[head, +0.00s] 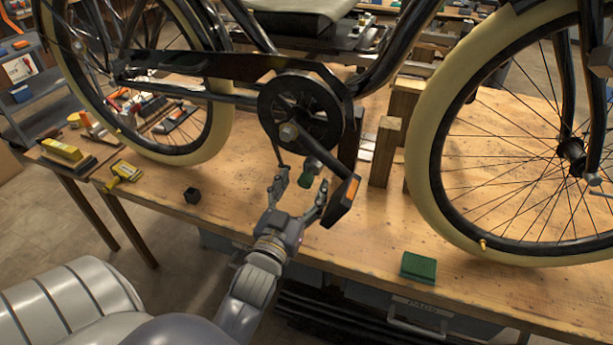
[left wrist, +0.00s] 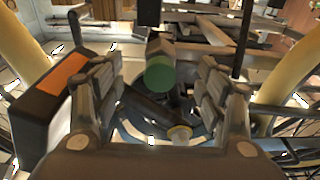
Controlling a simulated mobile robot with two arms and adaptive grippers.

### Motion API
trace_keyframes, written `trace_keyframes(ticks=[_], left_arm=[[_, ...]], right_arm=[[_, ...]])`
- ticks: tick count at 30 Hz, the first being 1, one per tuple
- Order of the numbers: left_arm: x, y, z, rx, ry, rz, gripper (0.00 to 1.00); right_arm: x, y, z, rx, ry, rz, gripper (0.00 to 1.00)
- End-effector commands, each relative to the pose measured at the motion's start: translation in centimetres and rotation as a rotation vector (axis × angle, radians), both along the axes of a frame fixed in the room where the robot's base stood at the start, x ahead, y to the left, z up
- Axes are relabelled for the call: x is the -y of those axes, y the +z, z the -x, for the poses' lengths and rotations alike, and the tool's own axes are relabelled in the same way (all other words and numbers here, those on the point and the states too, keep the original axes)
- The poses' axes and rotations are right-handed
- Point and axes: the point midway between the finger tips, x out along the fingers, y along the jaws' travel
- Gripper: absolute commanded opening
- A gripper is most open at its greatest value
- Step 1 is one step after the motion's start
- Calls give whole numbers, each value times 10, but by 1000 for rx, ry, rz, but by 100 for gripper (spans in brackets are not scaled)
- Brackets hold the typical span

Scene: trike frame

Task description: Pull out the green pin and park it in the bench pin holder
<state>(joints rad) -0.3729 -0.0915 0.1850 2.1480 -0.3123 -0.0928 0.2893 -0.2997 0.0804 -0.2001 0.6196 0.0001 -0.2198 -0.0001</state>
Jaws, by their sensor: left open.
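The green pin (head: 308,176) shows its round green end below the crank area of the trike frame, with a grey part behind it. In the left wrist view the green end (left wrist: 159,73) faces me, between the fingers. My left gripper (head: 301,190) is open, with one finger on each side of the pin; I see no clear contact. Its fingers also show in the left wrist view (left wrist: 157,88). My right gripper is not in view.
A pedal with an orange reflector (head: 342,202) hangs close beside my gripper's right finger. Cream tyres (head: 425,150) stand to either side. A green pad (head: 418,267) lies near the front edge of the wooden bench (head: 365,235). A yellow tool (head: 124,172) lies at left.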

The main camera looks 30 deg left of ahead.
Motion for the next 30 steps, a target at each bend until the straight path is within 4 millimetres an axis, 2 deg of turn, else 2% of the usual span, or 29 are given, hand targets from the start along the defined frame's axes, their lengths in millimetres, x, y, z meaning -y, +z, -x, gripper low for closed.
trace_keyframes(ticks=[3,8,30], left_arm=[[3,-2,13,-1,0,1,67],[5,-2,21,0,0,0,67],[5,-2,21,1,0,0,67]], right_arm=[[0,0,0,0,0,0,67],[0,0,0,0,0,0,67],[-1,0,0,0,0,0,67]])
